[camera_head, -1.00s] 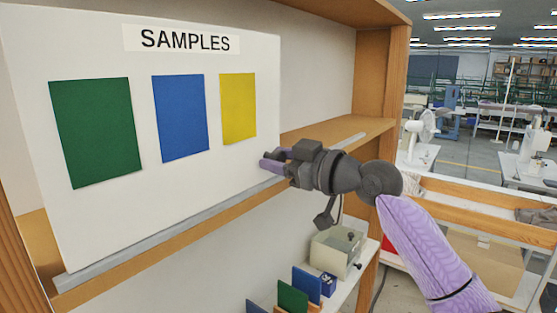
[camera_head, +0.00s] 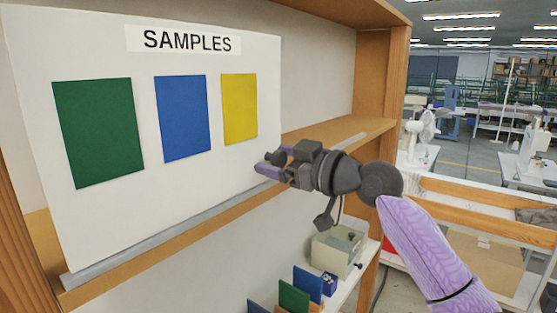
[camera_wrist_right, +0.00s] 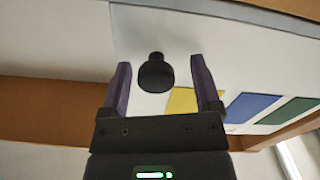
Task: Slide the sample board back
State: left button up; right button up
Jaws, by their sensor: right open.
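The white sample board (camera_head: 100,215), headed SAMPLES, stands upright on a grey rail (camera_head: 150,243) along the shelf edge, at the left of the head view. It carries green (camera_head: 98,132), blue (camera_head: 181,118) and yellow (camera_head: 239,108) panels. My right gripper (camera_head: 265,162) is at the board's right edge, open. In the right wrist view, a black knob (camera_wrist_right: 155,75) on the board (camera_wrist_right: 215,60) lies between the open fingers (camera_wrist_right: 160,62), with a gap visible on both sides. Whether the knob is deep between the fingers is hard to tell. My left gripper is not in view.
The wooden shelf (camera_head: 345,135) is bare to the right of the board, up to a wooden post (camera_head: 393,85). Below stand a pale box (camera_head: 338,252) and several coloured upright plates (camera_head: 293,297). A workshop room lies beyond on the right.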

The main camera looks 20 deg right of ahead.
jog(key=shift+s+d+f+b, duration=0.15)
jog(key=shift+s+d+b, duration=0.1)
jog(key=shift+s+b, duration=0.05)
jog(key=b+v, duration=0.3)
jog(key=v, duration=0.6)
jog(key=shift+b, duration=0.4)
